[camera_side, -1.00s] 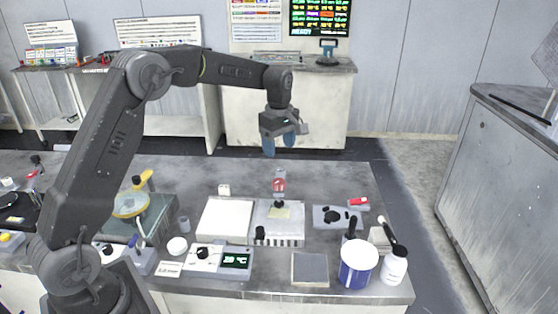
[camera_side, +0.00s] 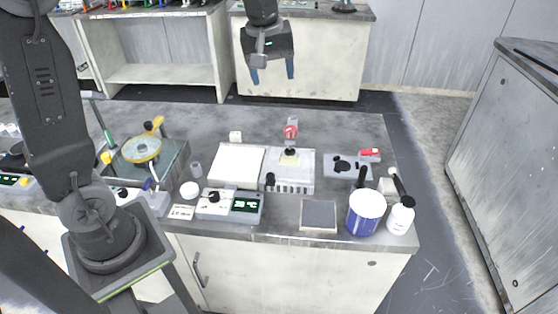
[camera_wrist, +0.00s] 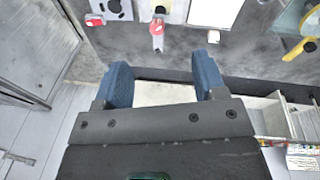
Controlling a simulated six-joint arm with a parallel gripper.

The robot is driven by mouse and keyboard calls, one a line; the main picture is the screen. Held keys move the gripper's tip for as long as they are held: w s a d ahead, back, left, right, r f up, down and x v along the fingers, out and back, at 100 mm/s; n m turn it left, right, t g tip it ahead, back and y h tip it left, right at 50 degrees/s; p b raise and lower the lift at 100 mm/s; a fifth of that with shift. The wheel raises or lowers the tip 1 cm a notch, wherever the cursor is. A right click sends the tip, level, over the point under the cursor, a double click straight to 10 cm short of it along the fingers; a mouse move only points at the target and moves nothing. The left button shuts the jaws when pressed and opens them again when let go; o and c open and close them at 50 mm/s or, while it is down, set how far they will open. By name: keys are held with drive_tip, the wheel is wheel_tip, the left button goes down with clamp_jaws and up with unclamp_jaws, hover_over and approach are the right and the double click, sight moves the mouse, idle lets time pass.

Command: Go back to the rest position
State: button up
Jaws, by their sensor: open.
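My gripper (camera_side: 272,74) is high above the back of the bench in the side view, with its blue fingers pointing down. The fingers are apart and nothing is between them. In the wrist view my gripper (camera_wrist: 163,80) also shows two spread blue fingers with empty space between. The grey bench (camera_side: 330,125) lies below and in front of the gripper, and nothing touches the fingers.
On the bench are a white plate (camera_side: 237,163), a red-topped item (camera_side: 291,132), a yellow-handled round device (camera_side: 142,149), a controller with a display (camera_side: 229,204), a blue-and-white tub (camera_side: 366,212) and a white bottle (camera_side: 400,217). A grey cabinet (camera_side: 500,170) stands at the right. The air around the gripper is clear.

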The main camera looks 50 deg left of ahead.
drive_tip(key=s+d+m+t, duration=0.1)
drive_tip(key=s+d+m, duration=0.1)
drive_tip(key=s, duration=0.5)
drive_tip(key=s+d+f+m+t, duration=0.1)
drive_tip(key=s+m, duration=0.4)
drive_tip(key=s, duration=0.1)
drive_tip(key=s+d+f+m+t, duration=0.1)
drive_tip(key=s+d+m, duration=0.1)
drive_tip(key=s+m, duration=0.2)
drive_tip(key=s, duration=0.3)
drive_tip(key=shift+s+d, duration=0.35)
